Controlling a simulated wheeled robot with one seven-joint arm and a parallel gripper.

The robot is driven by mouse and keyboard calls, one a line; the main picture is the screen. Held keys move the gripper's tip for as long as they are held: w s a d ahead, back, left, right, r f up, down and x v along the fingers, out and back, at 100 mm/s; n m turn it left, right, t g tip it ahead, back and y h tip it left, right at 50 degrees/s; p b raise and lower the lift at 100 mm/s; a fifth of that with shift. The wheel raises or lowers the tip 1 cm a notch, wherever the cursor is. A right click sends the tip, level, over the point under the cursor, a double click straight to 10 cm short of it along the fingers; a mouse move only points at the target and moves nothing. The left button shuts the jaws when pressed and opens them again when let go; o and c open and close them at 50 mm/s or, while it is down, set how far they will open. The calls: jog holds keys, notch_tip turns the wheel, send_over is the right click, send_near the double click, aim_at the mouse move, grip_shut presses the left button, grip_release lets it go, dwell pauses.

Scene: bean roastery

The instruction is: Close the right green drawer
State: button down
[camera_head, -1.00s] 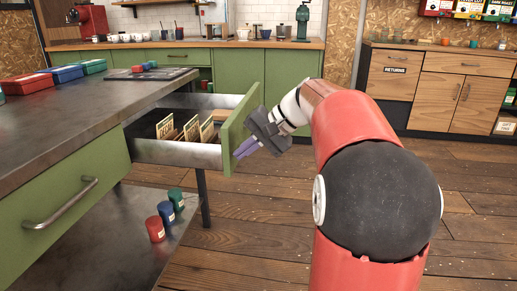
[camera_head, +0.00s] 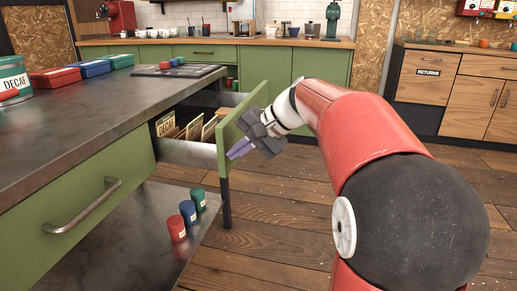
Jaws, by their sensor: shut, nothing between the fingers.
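The right green drawer (camera_head: 231,123) stands partly open at the far end of the dark-topped counter. Its metal box shows, with several labelled cards (camera_head: 190,130) inside. My gripper (camera_head: 238,150) is shut and empty at the outer side of the green drawer front, its purple fingertips by the lower part of that front. I cannot tell for sure whether they touch it. The left green drawer (camera_head: 85,206), with a metal handle, looks shut. The right drawer's own handle is hidden.
The dark worktop (camera_head: 90,112) carries a decaf tin (camera_head: 12,82), red, blue and green boxes and a black mat. Red, blue and green canisters (camera_head: 188,213) stand on the lower shelf. The wooden floor (camera_head: 270,235) beside the counter is clear. Green cabinets (camera_head: 265,67) stand behind.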

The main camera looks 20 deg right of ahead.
aim_at(163, 140)
jog(key=w+a+p, duration=0.2)
jog(key=w+a, duration=0.1)
jog(key=a, duration=0.2)
jog(key=w+a+p, duration=0.1)
jog(key=w+a, duration=0.3)
jog(key=a, duration=0.1)
jog(key=w+a+p, duration=0.2)
jog(key=w+a, duration=0.1)
jog(key=a, duration=0.3)
jog(key=shift+w+p, duration=0.35)
jog(key=shift+a+r, duration=0.1)
jog(key=shift+w+a, duration=0.1)
